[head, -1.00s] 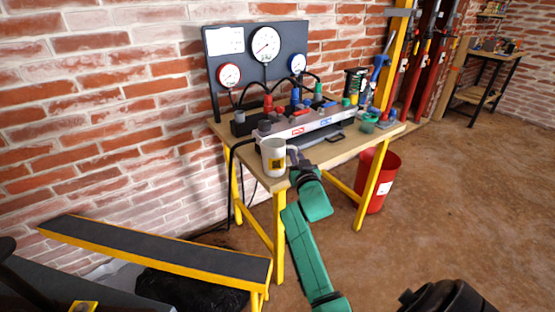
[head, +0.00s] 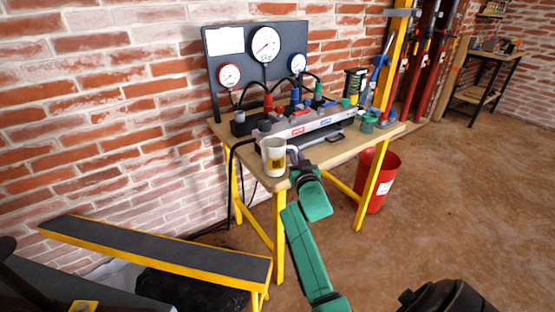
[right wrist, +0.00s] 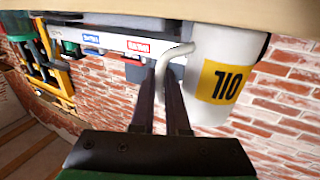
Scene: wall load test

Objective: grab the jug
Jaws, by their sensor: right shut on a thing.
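The jug (head: 273,157) is a white mug-like vessel with a yellow label, upright at the near left corner of the wooden workbench. In the right wrist view the jug (right wrist: 222,75) appears upside down, its label reading OIL, with its handle (right wrist: 178,50) towards my gripper. My right gripper (head: 298,162) is at the handle, on the jug's right side. In the right wrist view the dark fingers (right wrist: 162,82) are shut on the handle. I cannot tell if the jug's base is touching the bench. My left gripper is not in view.
The workbench (head: 345,152) holds a grey manifold block (head: 310,130) with coloured fittings close behind the jug. A gauge panel (head: 260,70) stands at the back. A red bin (head: 378,185) is at the right, and a low yellow-edged bench (head: 160,250) is at the lower left.

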